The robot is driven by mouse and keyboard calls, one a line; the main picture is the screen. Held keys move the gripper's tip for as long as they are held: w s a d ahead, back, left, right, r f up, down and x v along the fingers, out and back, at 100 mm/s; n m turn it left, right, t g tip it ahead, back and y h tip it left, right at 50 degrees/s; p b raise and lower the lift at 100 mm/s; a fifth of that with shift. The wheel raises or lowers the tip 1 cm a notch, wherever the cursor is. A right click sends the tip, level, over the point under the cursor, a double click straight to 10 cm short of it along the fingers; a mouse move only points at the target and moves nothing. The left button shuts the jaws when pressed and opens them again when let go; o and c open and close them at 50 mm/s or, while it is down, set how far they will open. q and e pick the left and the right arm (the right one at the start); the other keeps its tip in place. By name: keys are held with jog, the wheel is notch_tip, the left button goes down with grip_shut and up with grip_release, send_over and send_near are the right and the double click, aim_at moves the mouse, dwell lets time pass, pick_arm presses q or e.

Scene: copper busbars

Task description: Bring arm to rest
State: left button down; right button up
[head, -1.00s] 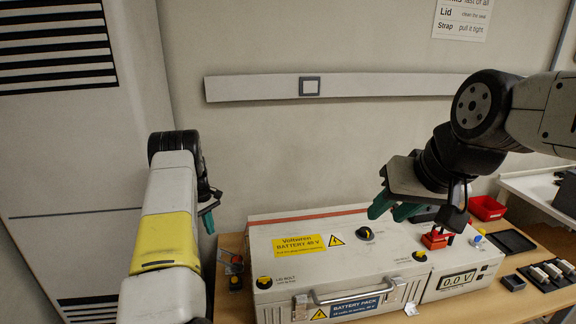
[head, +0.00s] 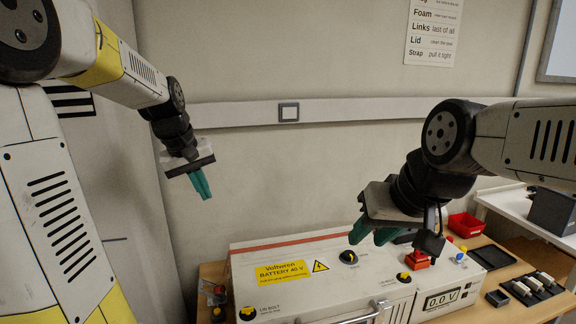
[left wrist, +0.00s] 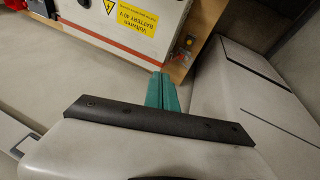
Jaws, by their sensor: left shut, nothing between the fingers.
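My left gripper (head: 200,184) hangs in the air at the left, in front of the wall and above the bench. Its green fingers are shut with nothing between them; they also show in the left wrist view (left wrist: 161,91). My right gripper (head: 372,230) hovers over the battery case, its green fingers pointing down and left. A gap shows between its fingers, and I see nothing held there. The white battery case (head: 290,290) stands closed on the wooden bench, with a yellow label, black and yellow knobs and a display reading 0.0 V.
A red bin (head: 466,224), a black tray (head: 492,257) and a dark holder with several light pieces (head: 533,287) lie right of the case. Small parts (head: 216,296) lie left of it. A grey cabinet stands at the left. The air between the grippers is clear.

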pick_arm(q)
jog(key=s+d+m+t, duration=0.1)
jog(key=s+d+m, duration=0.1)
jog(key=s, duration=0.8)
jog(key=s+d+r+m+t, duration=0.1)
jog(key=s+d+m, duration=0.2)
jog(key=s, duration=0.7)
jog(key=shift+d, duration=0.7)
